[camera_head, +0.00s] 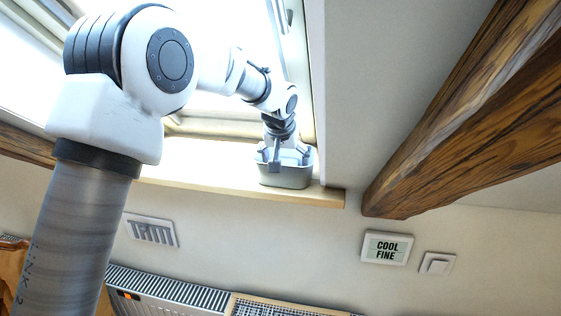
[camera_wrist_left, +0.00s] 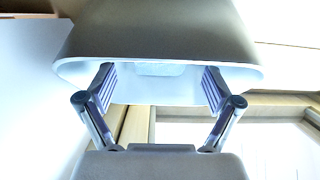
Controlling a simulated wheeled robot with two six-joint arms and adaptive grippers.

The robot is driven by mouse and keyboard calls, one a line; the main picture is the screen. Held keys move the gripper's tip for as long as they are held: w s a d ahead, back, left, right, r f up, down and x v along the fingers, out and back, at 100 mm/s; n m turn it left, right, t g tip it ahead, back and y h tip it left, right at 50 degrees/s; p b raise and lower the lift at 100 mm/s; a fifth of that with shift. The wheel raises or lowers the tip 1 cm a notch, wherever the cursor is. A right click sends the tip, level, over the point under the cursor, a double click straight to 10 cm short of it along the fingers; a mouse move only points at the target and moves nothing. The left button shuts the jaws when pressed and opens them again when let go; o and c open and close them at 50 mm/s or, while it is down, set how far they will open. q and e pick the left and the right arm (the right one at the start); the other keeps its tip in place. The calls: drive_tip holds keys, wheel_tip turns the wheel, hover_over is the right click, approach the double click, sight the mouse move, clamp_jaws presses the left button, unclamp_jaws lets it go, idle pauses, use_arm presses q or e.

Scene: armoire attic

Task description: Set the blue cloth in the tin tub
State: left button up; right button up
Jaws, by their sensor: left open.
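The grey tin tub (camera_head: 286,178) stands on the window sill, near the sill's right end. In the left wrist view the tub (camera_wrist_left: 160,35) fills the top, its pale rim and inside facing the camera. My left gripper (camera_head: 286,157) is at the tub's mouth, fingers pointing into it. In the wrist view the fingers of this gripper (camera_wrist_left: 158,84) are spread apart with nothing between them. A pale bluish patch shows inside the tub between the fingertips; I cannot tell whether it is the blue cloth. No other cloth is in view. My right gripper is not in view.
The wooden sill (camera_head: 235,190) runs below the bright window, with bare sill left of the tub. A slanted wooden beam (camera_head: 470,130) is at the right.

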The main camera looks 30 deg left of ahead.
use_arm(q)
drive_tip(key=b+v, duration=0.3)
drive_tip(key=v, duration=0.2)
drive_tip(key=shift+s+r+b, duration=0.2)
drive_tip(key=shift+s+b, duration=0.1)
drive_tip(key=shift+s, duration=0.05)
drive_tip(key=s+d+p, duration=0.2)
drive_tip(key=s+d, duration=0.1)
drive_tip(key=s, duration=0.8)
drive_tip(key=s+d+f+m+g+h, duration=0.1)
drive_tip(key=s+f, duration=0.2)
drive_tip(key=f, duration=0.9)
drive_tip(key=s+d+f+g, duration=0.1)
drive_tip(key=s+f, duration=0.2)
drive_tip(key=f, duration=0.8)
drive_tip(key=s+d+f+m+g+h, duration=0.1)
drive_tip(key=s+f+g, duration=0.1)
drive_tip(key=f, duration=1)
drive_tip(key=s+f+g, duration=0.1)
drive_tip(key=s+f, duration=0.5)
drive_tip(key=s, duration=0.4)
drive_tip(key=s+f, duration=0.7)
drive_tip(key=s, duration=0.4)
drive_tip(key=shift+s+a+f+m+g, duration=0.25)
drive_tip(key=shift+a+m+g, duration=0.05)
drive_tip(key=shift+a+g, duration=0.15)
